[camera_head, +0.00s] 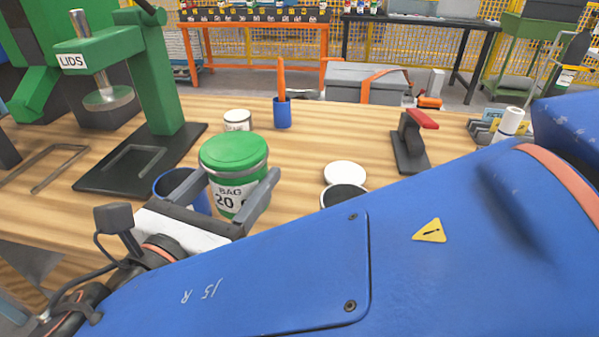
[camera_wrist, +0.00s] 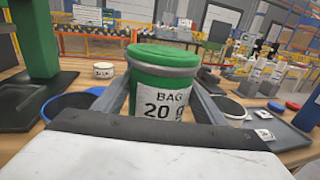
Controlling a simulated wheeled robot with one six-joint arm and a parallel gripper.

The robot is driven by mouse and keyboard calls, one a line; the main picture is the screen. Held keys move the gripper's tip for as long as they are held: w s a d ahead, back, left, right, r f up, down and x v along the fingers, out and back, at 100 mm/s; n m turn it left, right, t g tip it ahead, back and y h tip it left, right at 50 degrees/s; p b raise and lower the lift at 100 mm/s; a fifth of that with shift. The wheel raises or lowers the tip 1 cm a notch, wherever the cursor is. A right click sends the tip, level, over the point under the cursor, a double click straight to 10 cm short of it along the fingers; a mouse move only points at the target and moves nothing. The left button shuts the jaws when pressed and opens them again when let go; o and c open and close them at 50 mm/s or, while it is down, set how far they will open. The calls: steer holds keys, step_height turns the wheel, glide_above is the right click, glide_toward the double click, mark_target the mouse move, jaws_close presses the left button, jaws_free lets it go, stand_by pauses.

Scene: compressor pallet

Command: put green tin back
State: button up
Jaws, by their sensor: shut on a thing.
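The green tin (camera_head: 234,178) has a green lid and a white label reading "BAG 20" with a further letter partly covered. My gripper (camera_head: 239,197) is shut on the tin, one finger on each side of it. In the wrist view the tin (camera_wrist: 163,95) stands upright between the fingers (camera_wrist: 162,88). The tin's lower part is hidden behind the gripper. I cannot tell whether its base touches the wooden table (camera_head: 300,150).
A blue cup (camera_head: 180,190) is close left of the tin. A green press marked "LIDS" (camera_head: 160,80) stands at the left. A small white tin (camera_head: 237,120), a blue pen cup (camera_head: 282,113), a white lid (camera_head: 345,174) and a red-handled tool (camera_head: 410,145) are around.

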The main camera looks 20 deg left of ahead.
steer(key=shift+w+d+r+h, duration=0.2)
steer(key=shift+w+d+r, duration=0.1)
steer(key=shift+w, duration=0.3)
steer(key=shift+w+d+r+h, duration=0.2)
steer(key=shift+w+d+r, duration=0.05)
steer(key=shift+w, duration=0.3)
steer(key=shift+w+d+f+m, duration=0.1)
steer(key=shift+w+m, duration=0.1)
steer(key=shift+m, duration=0.1)
steer(key=shift+f, duration=4.8)
steer(key=o, duration=1.1)
steer(key=shift+f, duration=0.15)
steer(key=shift+o, duration=0.2)
steer(key=shift+s, duration=0.25)
steer(key=s+a, duration=0.1)
steer(key=s, duration=1)
steer(key=shift+s+a, duration=0.2)
steer(key=shift+a, duration=0.15)
